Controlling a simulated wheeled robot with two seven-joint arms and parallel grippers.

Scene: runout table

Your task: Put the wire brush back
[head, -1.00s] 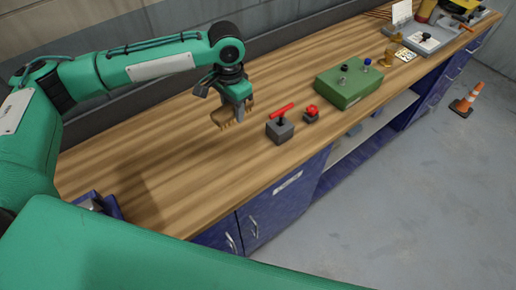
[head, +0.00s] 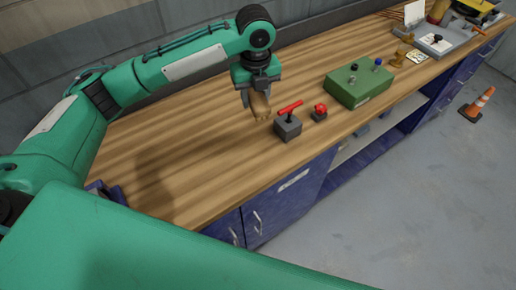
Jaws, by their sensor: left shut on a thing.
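My left gripper (head: 254,97) is shut on the wire brush (head: 261,106), a tan wooden-looking piece. It holds the brush over the wooden bench top, just behind and left of a grey block with a red lever. The brush is seen nearly end-on, partly hidden by the gripper. I cannot tell how high it is above the bench. My right gripper is not in view.
The grey block with the red lever (head: 288,127) and a red knob (head: 320,112) stand near the front edge. A green box (head: 359,86) is further right. A blue object (head: 117,194) sits at the near left, partly hidden. The bench's left stretch (head: 190,150) is clear.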

